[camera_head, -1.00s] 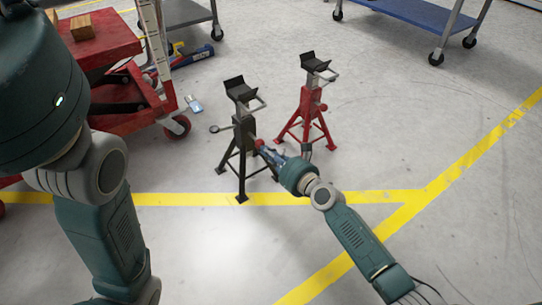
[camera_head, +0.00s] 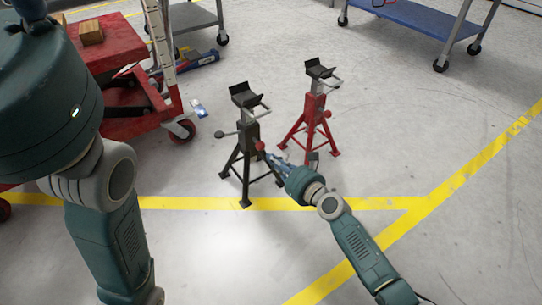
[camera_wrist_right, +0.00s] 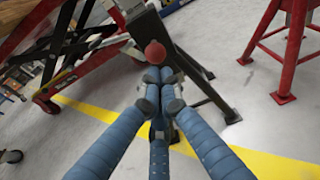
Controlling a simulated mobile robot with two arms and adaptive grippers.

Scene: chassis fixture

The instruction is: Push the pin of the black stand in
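The black stand (camera_head: 247,132) stands upright on the floor in the middle of the head view. Its pin has a red knob (camera_head: 260,146) on the side facing my right arm. In the right wrist view the knob (camera_wrist_right: 155,53) sits just beyond my right fingertips, in front of the dark post. My right gripper (camera_head: 272,159) has its blue fingers drawn together, with nothing visible between them. The fingertips (camera_wrist_right: 152,76) are at or very near the knob; I cannot tell whether they touch. My left arm shows at the left, but its gripper is out of view.
A red stand (camera_head: 313,113) stands close behind and right of the black one. A red cart (camera_head: 112,48) is at the upper left, and a blue-topped cart (camera_head: 425,17) at the upper right. The floor to the right is clear.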

